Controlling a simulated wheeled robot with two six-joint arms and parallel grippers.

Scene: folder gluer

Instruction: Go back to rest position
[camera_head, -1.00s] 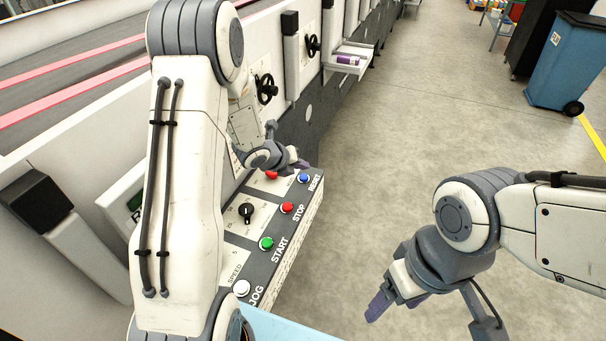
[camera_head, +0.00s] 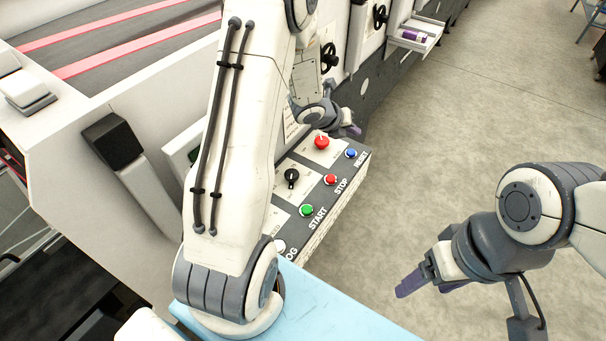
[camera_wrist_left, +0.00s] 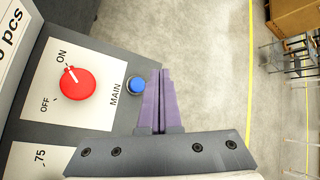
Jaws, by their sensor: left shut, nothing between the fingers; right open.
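My left gripper (camera_head: 352,130) is shut and empty beyond the far end of the control panel (camera_head: 318,222), near the blue RESET button (camera_head: 351,153). In the left wrist view its purple fingers (camera_wrist_left: 161,103) are together, just right of the blue button (camera_wrist_left: 137,84). A red rotary switch (camera_wrist_left: 76,84) there points toward ON. My right gripper (camera_head: 430,285) hangs over the open floor at the lower right with its purple fingers apart and nothing between them.
The panel also carries a red STOP button (camera_head: 330,179), a green START button (camera_head: 306,210) and a black knob (camera_head: 291,176). The folder gluer body (camera_head: 110,112) is on the left. A white tray (camera_head: 419,36) with a purple item juts out further back.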

